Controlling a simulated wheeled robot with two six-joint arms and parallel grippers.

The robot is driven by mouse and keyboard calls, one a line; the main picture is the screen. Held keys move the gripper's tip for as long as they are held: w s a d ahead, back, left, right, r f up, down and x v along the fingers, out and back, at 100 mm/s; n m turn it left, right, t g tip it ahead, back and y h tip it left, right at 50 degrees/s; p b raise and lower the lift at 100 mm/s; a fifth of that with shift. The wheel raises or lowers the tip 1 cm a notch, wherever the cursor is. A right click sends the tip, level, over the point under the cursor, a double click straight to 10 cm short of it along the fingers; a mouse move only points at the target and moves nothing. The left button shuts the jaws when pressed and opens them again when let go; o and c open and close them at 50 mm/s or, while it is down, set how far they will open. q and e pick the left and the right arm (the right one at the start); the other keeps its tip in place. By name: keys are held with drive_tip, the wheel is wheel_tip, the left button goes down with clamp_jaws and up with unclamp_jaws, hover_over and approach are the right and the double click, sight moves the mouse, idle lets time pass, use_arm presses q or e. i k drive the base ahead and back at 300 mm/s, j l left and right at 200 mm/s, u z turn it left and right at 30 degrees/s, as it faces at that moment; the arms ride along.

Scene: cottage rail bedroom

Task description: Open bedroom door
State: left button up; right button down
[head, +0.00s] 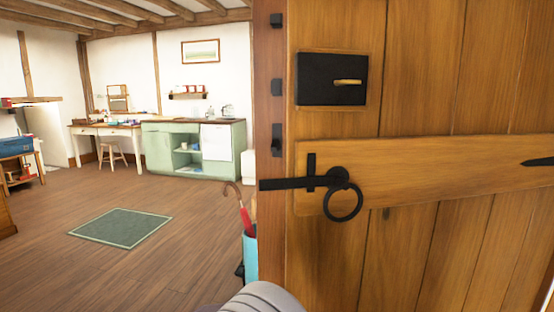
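The wooden plank door (430,255) fills the right half of the head view, close to me. It has a black lock box (318,80) with a brass-coloured lever (348,82). Below it are a black latch bar (285,184) and a black ring handle (343,202). The latch bar reaches left across a darker, narrow wooden strip (268,60) with several black metal pieces. I cannot tell whether this strip is the door's edge or a post. Neither gripper is in view; a grey rounded part at the bottom edge is probably my arm.
An umbrella stand (250,258) with a red umbrella (244,215) stands just left of the door. A green rug (122,228) lies on the open wooden floor (165,265). Green cabinets (160,150) and a desk (88,130) line the far wall.

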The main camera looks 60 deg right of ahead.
sight(446, 137)
drive_tip(key=i+z, duration=0.25)
drive_tip(key=z, duration=0.2)
drive_tip(key=i+z, duration=0.3)
drive_tip(key=z, duration=0.15)
drive_tip(key=i+j+z, duration=0.1)
drive_tip(key=i+z, duration=0.15)
drive_tip(key=z, duration=0.2)
drive_tip(key=i+j+z, duration=0.2)
drive_tip(key=z, duration=0.25)
drive_tip(key=i+j+z, duration=0.2)
drive_tip(key=z, duration=0.25)
drive_tip(key=k+j, duration=0.05)
drive_tip(key=j, duration=0.05)
